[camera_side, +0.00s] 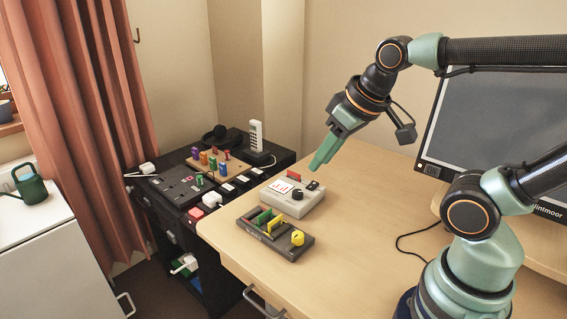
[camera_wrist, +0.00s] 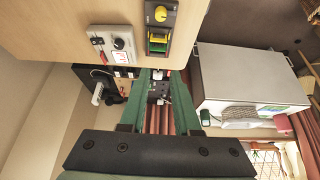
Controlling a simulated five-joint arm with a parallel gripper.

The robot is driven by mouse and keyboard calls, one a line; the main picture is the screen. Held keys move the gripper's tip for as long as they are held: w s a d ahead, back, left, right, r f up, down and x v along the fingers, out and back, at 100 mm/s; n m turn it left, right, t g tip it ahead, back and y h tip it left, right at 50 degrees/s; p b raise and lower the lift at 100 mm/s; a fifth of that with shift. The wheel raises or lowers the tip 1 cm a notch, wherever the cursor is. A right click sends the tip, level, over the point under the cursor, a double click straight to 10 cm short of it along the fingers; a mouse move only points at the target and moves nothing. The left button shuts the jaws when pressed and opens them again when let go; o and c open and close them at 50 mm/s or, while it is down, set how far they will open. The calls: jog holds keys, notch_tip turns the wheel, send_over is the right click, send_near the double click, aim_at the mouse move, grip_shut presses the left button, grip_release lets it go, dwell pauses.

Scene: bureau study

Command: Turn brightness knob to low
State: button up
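A light grey box (camera_side: 300,206) on the desk carries a black knob (camera_side: 298,193), a white panel with red marks and a red part at its back. A dark box (camera_side: 284,247) in front of it carries a yellow knob (camera_side: 297,238) and green and yellow upright parts. I cannot read which knob is for brightness. In the wrist view the black knob (camera_wrist: 118,43) and yellow knob (camera_wrist: 160,13) show near the top. My gripper (camera_side: 319,164) hangs above and behind the grey box, touching nothing. In the wrist view its fingers (camera_wrist: 165,78) are apart and empty.
A monitor (camera_side: 497,120) stands at the right of the desk (camera_side: 355,215), with a black cable in front. A lower black cabinet (camera_side: 165,215) at the left holds a phone (camera_side: 256,136), headphones and colored pegs.

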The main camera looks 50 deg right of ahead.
jog(key=o, duration=0.4)
jog(key=shift+w+d+r+m, duration=0.15)
jog(key=shift+w+m, duration=0.1)
jog(key=shift+m, duration=0.15)
jog(key=m+g, duration=0.6)
jog(key=m, duration=1.3)
send_over(297, 191)
notch_tip(297, 191, down, 10)
jog(key=r, duration=0.1)
notch_tip(297, 191, down, 12)
jog(key=shift+s+f, duration=0.1)
grip_shut()
